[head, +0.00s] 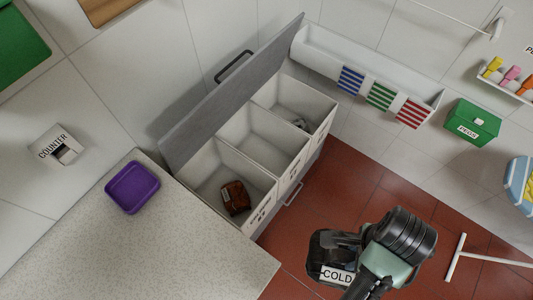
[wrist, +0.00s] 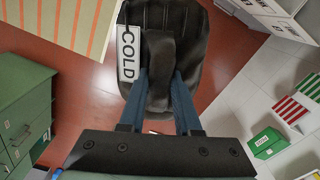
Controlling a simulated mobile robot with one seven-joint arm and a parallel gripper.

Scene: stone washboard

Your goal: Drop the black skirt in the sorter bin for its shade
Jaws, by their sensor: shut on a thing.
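The black skirt (wrist: 188,22) hangs from my gripper (wrist: 160,108), pinched between its two fingers, with a white tag reading COLD (wrist: 128,52). In the head view the skirt (head: 322,245) and its tag show at the lower right, above the red floor. The sorter (head: 248,138) has three white bins side by side under a raised grey lid. The near bin (head: 200,172) holds a brown item (head: 235,197), the middle bin (head: 235,136) looks empty, and the far bin (head: 290,88) holds a small grey-dark item. The labels on the bin fronts are too small to read.
A speckled counter (head: 190,235) with a purple tray (head: 132,187) lies left of the sorter. A white wall trough with striped cloths (head: 379,96) and a green box (head: 472,123) are at the right. A white T-shaped bar (head: 458,258) is near the floor.

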